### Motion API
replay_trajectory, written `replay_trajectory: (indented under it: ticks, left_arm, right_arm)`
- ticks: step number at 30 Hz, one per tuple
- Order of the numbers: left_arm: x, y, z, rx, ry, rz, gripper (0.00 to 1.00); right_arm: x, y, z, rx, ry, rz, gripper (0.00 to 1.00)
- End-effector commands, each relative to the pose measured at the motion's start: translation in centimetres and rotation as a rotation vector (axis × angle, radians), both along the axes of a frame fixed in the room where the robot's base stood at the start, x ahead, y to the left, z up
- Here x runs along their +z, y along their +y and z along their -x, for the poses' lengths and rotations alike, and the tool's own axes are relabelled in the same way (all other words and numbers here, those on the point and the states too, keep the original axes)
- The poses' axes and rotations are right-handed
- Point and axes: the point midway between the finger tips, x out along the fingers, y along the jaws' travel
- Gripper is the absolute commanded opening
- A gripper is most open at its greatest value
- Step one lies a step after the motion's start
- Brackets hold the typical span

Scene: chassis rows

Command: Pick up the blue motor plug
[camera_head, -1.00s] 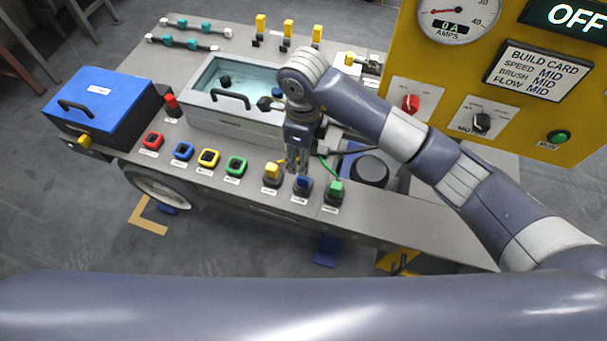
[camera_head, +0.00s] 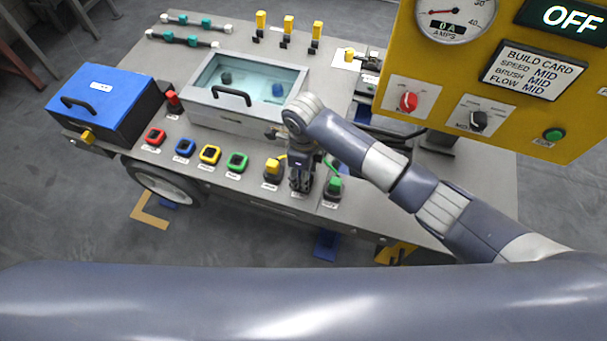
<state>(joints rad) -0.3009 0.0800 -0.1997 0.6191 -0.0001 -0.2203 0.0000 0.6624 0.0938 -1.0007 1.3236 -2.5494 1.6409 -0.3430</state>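The blue motor plug, seen a second ago on the chassis deck between the yellow plug (camera_head: 272,167) and the green plug (camera_head: 334,184), is now hidden behind my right gripper (camera_head: 301,184). This gripper points down over that spot, its fingertips low near the deck. I cannot tell whether its fingers are open or closed on the plug. The yellow plug is close on its left and the green plug close on its right. My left gripper is out of view; only a link of my own crosses the bottom of the picture.
Coloured sockets (camera_head: 210,155) line the deck's front, left of the plugs. A grey clear-topped box (camera_head: 230,121) stands behind, with a blue lidded box (camera_head: 105,108) at far left. A yellow panel (camera_head: 570,90) reading OFF rises at right. Yellow and green cables run beside the gripper.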

Motion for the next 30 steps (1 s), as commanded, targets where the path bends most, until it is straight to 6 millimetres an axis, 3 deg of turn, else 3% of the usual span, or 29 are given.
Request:
replay_trajectory:
  ticks: [2,8,22,30]
  left_arm:
    - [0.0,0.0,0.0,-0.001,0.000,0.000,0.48]
    - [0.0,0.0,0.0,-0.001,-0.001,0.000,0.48]
    - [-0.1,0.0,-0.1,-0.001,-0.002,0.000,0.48]
    - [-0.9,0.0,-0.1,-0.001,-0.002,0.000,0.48]
  right_arm:
    - [0.0,0.0,0.0,0.000,0.000,0.000,0.43]
    - [0.0,0.0,0.0,0.000,0.000,-0.001,0.00]
    - [0.6,0.1,-0.1,0.001,-0.002,-0.003,0.00]
    - [3.7,0.0,-0.2,0.002,-0.006,-0.001,0.00]
